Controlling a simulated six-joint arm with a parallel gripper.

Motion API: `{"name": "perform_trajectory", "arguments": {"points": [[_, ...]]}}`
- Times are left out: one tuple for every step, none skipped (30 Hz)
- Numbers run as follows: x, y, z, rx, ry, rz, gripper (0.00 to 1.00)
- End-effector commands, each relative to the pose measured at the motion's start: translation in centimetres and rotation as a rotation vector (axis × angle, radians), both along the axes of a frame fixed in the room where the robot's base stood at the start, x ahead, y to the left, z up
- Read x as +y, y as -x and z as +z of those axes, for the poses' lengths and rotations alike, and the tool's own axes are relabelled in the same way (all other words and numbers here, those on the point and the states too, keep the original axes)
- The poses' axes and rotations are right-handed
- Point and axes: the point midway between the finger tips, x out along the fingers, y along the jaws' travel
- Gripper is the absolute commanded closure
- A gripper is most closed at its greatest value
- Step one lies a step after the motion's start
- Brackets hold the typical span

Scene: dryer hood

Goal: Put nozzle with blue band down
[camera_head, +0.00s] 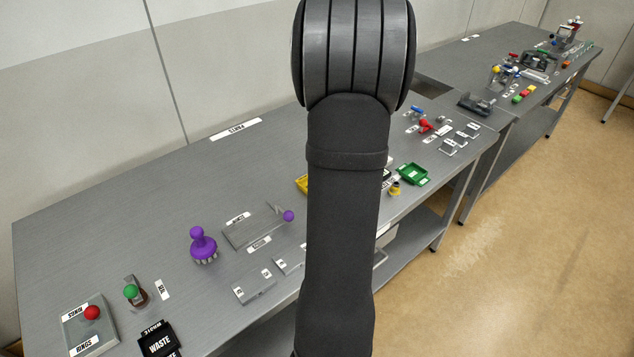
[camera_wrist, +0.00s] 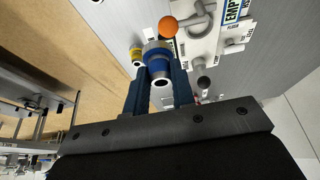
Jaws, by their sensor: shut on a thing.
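My gripper (camera_wrist: 160,72) shows in the wrist view, with its two dark blue fingers shut on the nozzle with blue band (camera_wrist: 157,56). The nozzle is a pale grey, round, hollow piece with a blue band, and its dark opening faces the camera. Whether it touches the surface beyond it cannot be told. In the head view my own arm covers the middle of the bench, and the gripper and this nozzle are hidden.
A yellow-banded piece (camera_wrist: 137,56) is beside the nozzle. The head view shows a green tray (camera_head: 413,174) and a purple-handled tool (camera_head: 203,243) on the grey bench (camera_head: 130,225).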

Motion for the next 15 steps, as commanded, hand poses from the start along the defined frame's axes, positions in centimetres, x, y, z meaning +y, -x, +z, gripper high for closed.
{"name": "perform_trajectory", "arguments": {"points": [[1.0, 0.5, -0.1, -0.004, 0.001, 0.061, 1.00], [1.4, 0.7, -0.1, -0.006, 0.003, 0.094, 1.00], [1.9, 1.0, -0.2, -0.007, 0.005, 0.132, 1.00], [2.2, 1.2, -0.3, -0.010, 0.007, 0.158, 1.00], [2.5, 1.3, -0.3, -0.011, 0.007, 0.177, 1.00], [2.9, 1.4, -0.4, -0.012, 0.009, 0.197, 1.00], [3.1, 1.4, -0.6, -0.013, 0.009, 0.208, 1.00], [3.5, 1.4, -0.7, -0.014, 0.010, 0.217, 1.00], [4.0, 1.2, -1.1, -0.013, 0.011, 0.225, 1.00], [4.5, 1.1, -1.4, -0.011, 0.011, 0.229, 1.00], [5.1, 0.9, -1.7, -0.012, 0.011, 0.230, 1.00], [5.9, 0.6, -2.3, -0.010, 0.011, 0.230, 1.00], [6.5, 0.2, -2.7, -0.010, 0.011, 0.230, 1.00], [7.2, 0.0, -3.1, -0.011, 0.012, 0.231, 1.00], [8.1, -0.4, -3.7, -0.010, 0.011, 0.230, 1.00]]}}
